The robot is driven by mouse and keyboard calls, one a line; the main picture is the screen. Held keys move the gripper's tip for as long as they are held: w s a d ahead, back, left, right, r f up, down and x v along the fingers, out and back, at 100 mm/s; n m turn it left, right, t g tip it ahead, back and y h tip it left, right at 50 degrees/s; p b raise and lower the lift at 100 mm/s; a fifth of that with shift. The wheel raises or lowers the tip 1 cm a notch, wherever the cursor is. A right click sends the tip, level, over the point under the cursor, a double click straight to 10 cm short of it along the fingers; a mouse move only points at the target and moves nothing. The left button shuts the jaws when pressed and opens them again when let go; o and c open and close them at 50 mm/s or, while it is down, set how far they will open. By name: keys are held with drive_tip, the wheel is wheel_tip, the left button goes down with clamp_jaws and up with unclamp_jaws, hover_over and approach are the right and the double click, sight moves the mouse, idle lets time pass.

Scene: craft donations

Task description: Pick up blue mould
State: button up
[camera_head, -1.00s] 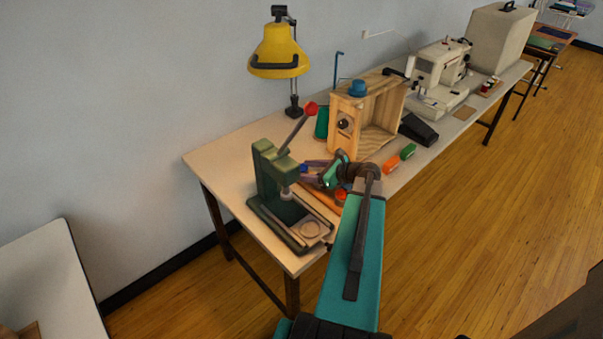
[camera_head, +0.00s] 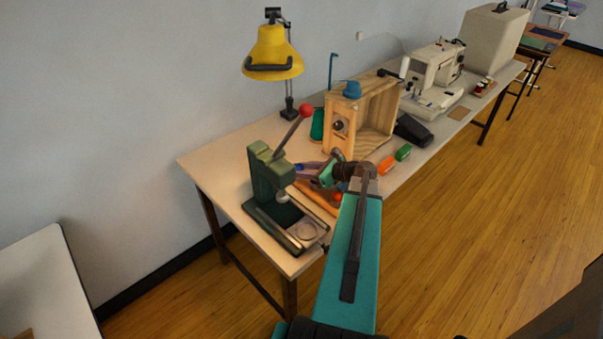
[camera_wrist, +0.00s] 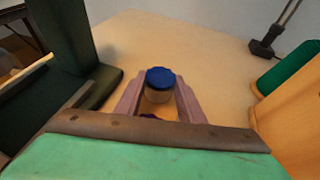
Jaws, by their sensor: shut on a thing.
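In the head view my gripper (camera_head: 306,171) is over the table just right of the green press, with a bit of the blue mould (camera_head: 299,167) showing at the fingertips. I cannot tell whether the mould touches the table top.
A green hand press (camera_head: 268,185) with a red-knobbed lever stands close on the left. A wooden box (camera_head: 338,125) with a blue piece on top stands at right. A yellow lamp (camera_head: 272,52) is behind. Bare table (camera_head: 215,163) lies left of the press.

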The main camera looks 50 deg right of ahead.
wheel_tip(320, 180, up, 2)
drive_tip(key=shift+r+b, duration=0.15)
drive_tip(key=shift+b, duration=0.15)
drive_tip(key=shift+s+d+r, duration=0.15)
drive_tip(key=shift+s+d, duration=0.1)
drive_tip(key=s+d, duration=0.3)
drive_tip(key=s+d+r+b, duration=0.1)
drive_tip(key=s+d, duration=0.2)
drive_tip(key=s, duration=0.1)
drive_tip(key=s+d+b, duration=0.1)
drive_tip(key=s+d, duration=0.2)
drive_tip(key=s, duration=0.1)
drive_tip(key=shift+r, duration=0.2)
drive_tip(key=shift+s+d+b, duration=0.3)
drive_tip(key=shift+s, duration=0.2)
